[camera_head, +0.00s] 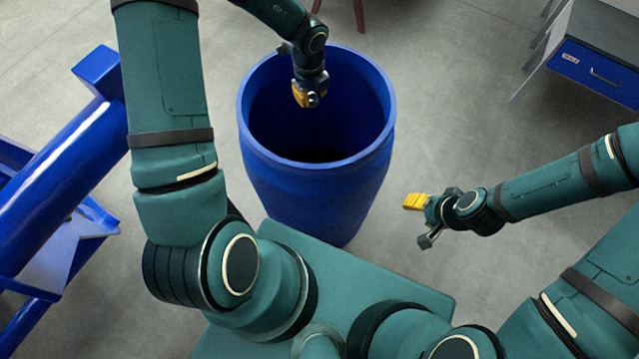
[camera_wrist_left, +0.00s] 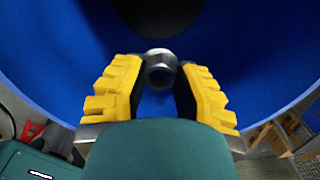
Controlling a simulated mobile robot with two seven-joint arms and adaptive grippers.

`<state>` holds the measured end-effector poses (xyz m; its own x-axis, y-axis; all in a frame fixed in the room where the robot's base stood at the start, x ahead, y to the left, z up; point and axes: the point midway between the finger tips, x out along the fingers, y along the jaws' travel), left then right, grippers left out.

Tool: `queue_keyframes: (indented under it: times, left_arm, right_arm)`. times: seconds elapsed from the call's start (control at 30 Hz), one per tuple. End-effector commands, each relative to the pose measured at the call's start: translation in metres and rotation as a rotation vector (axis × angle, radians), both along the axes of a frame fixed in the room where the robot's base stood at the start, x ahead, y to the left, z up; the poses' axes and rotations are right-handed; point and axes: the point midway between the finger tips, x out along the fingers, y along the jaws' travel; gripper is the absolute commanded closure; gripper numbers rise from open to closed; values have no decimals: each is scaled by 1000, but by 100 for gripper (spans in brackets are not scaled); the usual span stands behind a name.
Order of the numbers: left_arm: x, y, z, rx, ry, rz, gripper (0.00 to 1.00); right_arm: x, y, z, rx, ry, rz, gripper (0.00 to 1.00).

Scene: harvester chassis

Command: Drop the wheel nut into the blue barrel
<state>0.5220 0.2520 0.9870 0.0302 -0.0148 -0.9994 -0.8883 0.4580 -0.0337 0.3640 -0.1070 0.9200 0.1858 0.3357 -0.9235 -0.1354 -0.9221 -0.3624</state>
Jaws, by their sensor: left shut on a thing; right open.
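The blue barrel (camera_head: 315,185) stands upright and open-topped in front of my base. My left gripper (camera_head: 309,97) is over the barrel's mouth, pointing down into it. In the left wrist view, the yellow-padded fingers of my left gripper (camera_wrist_left: 160,80) are shut on the wheel nut (camera_wrist_left: 160,68), a grey metal piece with a round hole. The barrel's blue inner wall (camera_wrist_left: 60,50) surrounds it in that view. In the head view the nut is too small to make out clearly. My right gripper (camera_head: 422,220) is open and empty, to the right of the barrel above the floor.
A blue frame part (camera_head: 60,175) of the chassis stands at the left. A grey cabinet with a blue drawer (camera_head: 598,72) is at the upper right. Grey floor (camera_head: 450,110) is clear between the barrel and the cabinet.

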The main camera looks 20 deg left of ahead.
Motion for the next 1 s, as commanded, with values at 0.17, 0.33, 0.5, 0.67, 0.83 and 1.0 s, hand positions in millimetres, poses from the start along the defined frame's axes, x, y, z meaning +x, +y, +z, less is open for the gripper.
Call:
queue_keyframes:
  times: [0.17,0.33,0.5,0.67,0.83,1.0]
  left_arm:
    - [0,0,1,0,0,0,51]
    - [0,0,1,0,0,0,42]
    - [0,0,1,0,0,0,42]
    - [0,1,14,1,-3,2,42]
    - [0,2,46,1,-5,2,42]
    - [-2,2,81,1,-5,1,42]
  right_arm:
    - [0,0,0,0,0,0,48]
    - [0,0,0,0,0,0,48]
    - [0,0,0,0,0,0,48]
    - [0,0,0,0,-1,0,48]
    - [0,0,0,0,0,0,48]
    - [0,0,0,0,0,0,48]
